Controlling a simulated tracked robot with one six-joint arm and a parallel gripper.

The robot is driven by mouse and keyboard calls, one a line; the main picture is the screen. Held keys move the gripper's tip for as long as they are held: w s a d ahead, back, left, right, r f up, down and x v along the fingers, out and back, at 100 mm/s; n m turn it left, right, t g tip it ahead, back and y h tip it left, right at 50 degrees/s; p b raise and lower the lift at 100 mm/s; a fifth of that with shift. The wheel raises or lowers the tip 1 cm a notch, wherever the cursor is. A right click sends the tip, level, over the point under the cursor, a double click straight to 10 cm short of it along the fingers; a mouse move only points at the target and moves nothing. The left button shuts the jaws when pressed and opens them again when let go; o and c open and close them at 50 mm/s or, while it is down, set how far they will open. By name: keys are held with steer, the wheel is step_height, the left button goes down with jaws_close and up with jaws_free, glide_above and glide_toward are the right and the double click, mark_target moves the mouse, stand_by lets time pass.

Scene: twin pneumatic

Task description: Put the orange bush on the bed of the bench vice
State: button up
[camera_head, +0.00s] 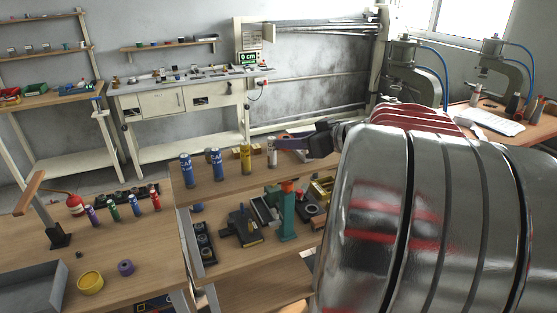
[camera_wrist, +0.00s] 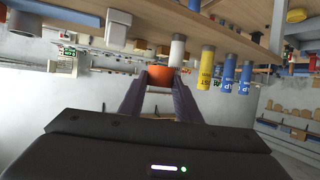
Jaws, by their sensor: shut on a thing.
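My gripper (camera_head: 284,143) reaches in from the right above the raised wooden shelf in the head view, its purple fingers pointing left. In the wrist view the fingers (camera_wrist: 159,80) are shut on the orange bush (camera_wrist: 160,74), which sits between their tips. The bush cannot be made out in the head view. A grey metal device (camera_head: 264,211) on the lower bench, left of a green post, looks like the bench vice, but I cannot tell for sure. The gripper is above and behind it in the picture.
Blue cans (camera_head: 187,170), a yellow can (camera_head: 246,158) and a white can (camera_head: 271,155) stand on the raised shelf near the fingers. A green post (camera_head: 287,217) with an orange top rises from the lower bench. A dark stand (camera_head: 241,228) is left of it.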

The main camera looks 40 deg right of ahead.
mark_target(291, 170)
steer(key=shift+f, duration=1.1)
steer(key=shift+f, duration=1.95)
steer(key=o, duration=1.2)
